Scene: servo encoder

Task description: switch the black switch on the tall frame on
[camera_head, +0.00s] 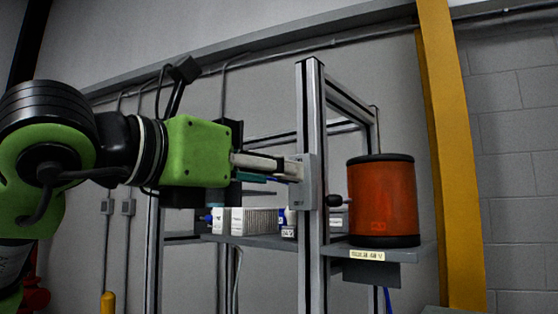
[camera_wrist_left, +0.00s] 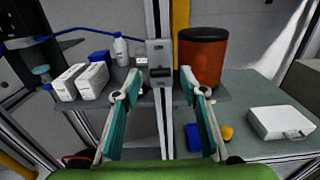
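A grey switch box (camera_wrist_left: 159,50) is fixed to the upright post of the tall metal frame (camera_head: 312,120). A small black switch (camera_wrist_left: 160,72) shows on the lower part of the box in the left wrist view; its exact position is hard to tell. In the head view the grey box (camera_head: 308,185) shows edge-on and its switch face is not clear. My left gripper (camera_wrist_left: 162,92) is open, with teal-lined fingers spread either side of the box's line and nothing between them. In the head view its fingertips (camera_head: 296,169) are right at the box; contact cannot be told. My right gripper is not in view.
A red-orange cylinder with black ends (camera_head: 381,200) stands on the shelf right of the post. White boxes (camera_wrist_left: 80,80) and a bottle (camera_wrist_left: 120,50) stand on the shelf left of it. A white case (camera_wrist_left: 281,122) lies on the grey surface at right. A yellow column (camera_head: 450,150) stands behind.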

